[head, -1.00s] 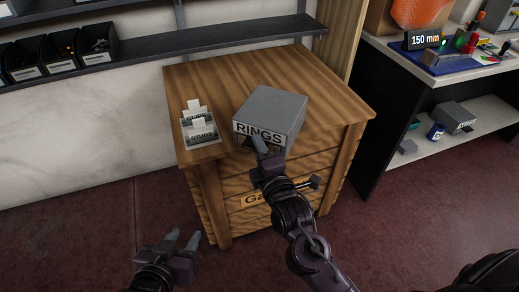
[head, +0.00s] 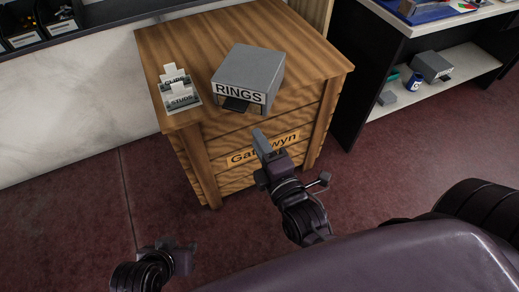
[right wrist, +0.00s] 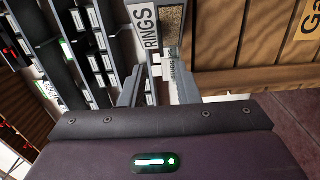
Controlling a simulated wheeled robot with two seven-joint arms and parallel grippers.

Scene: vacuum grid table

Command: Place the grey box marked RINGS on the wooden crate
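The grey box marked RINGS (head: 250,70) sits upright on top of the wooden crate (head: 190,45), near the crate's front edge. Its label faces me, with a dark tab below it. My right gripper (head: 262,143) is in front of the crate, below the box and apart from it. In the right wrist view the right gripper's fingers (right wrist: 160,92) are spread with nothing held; the RINGS label (right wrist: 146,28) shows beyond them. My left gripper (head: 178,243) is low over the floor at the lower left, its fingers apart and empty.
White card holders marked STUDS (head: 181,100) and CLIPS stand left of the box on the crate. Dark bins (head: 60,22) line the wall shelf. The red floor is clear.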

